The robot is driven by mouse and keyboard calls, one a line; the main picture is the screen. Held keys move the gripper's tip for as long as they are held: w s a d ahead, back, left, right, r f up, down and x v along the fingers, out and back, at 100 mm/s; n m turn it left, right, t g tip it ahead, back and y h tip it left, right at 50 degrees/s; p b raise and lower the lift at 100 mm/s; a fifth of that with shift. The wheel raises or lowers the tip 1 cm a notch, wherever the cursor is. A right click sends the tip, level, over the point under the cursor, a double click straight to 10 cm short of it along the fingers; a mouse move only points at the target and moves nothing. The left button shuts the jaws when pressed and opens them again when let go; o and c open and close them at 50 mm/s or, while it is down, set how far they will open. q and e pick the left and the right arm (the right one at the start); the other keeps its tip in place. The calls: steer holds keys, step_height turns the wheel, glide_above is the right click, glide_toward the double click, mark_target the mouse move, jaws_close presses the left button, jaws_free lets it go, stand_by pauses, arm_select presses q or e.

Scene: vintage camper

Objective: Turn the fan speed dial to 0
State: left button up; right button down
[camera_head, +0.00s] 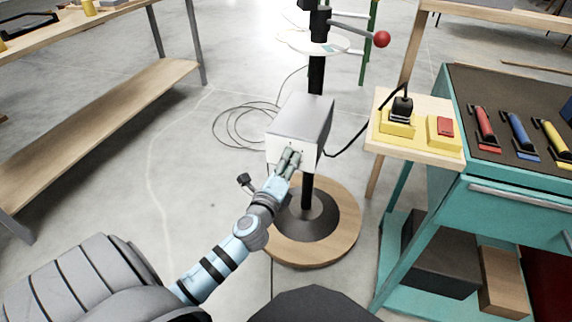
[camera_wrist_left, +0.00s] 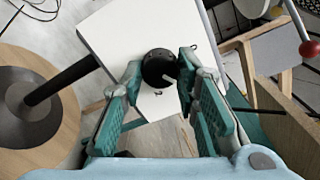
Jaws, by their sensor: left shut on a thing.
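The fan speed dial (camera_wrist_left: 160,68) is a round black knob with a pale pointer mark, on the white front panel (camera_wrist_left: 112,30) of a grey box. In the wrist view it sits between the fingertips of my left gripper (camera_wrist_left: 160,74), which is shut on it. In the head view the grey box (camera_head: 302,116) is on a black post, and my left gripper (camera_head: 289,160) reaches its white face from the front and covers the dial. Small marks lie around the dial, but no numbers can be read. My right gripper is not in view.
The post stands on a round wooden base (camera_head: 338,238). A teal cabinet (camera_head: 452,200) with colored tools on top is at the right, beside a wooden board (camera_head: 409,148) with yellow switch boxes. A wooden bench (camera_head: 110,120) is at the left. A cable lies on the open floor.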

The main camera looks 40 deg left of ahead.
arm_select(q)
steer(key=n, duration=0.2)
steer(key=shift+f+n+b, duration=0.1)
steer(key=shift+n+b, duration=0.25)
steer(key=shift+n, duration=0.05)
steer(key=n+b, duration=0.1)
steer(key=n, duration=0.3)
steer(key=shift+n, duration=0.3)
jaws_close()
steer(key=n+b, duration=0.1)
steer(key=n, duration=0.2)
steer(key=shift+n, duration=0.3)
jaws_free()
steer(key=shift+n, duration=0.3)
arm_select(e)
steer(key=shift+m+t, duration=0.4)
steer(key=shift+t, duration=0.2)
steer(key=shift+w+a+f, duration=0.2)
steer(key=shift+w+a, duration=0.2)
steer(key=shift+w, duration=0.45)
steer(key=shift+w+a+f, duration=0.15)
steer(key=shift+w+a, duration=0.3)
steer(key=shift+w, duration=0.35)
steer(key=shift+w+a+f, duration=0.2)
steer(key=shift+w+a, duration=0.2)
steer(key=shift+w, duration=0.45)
arm_select(q)
steer(key=shift+r, duration=0.2)
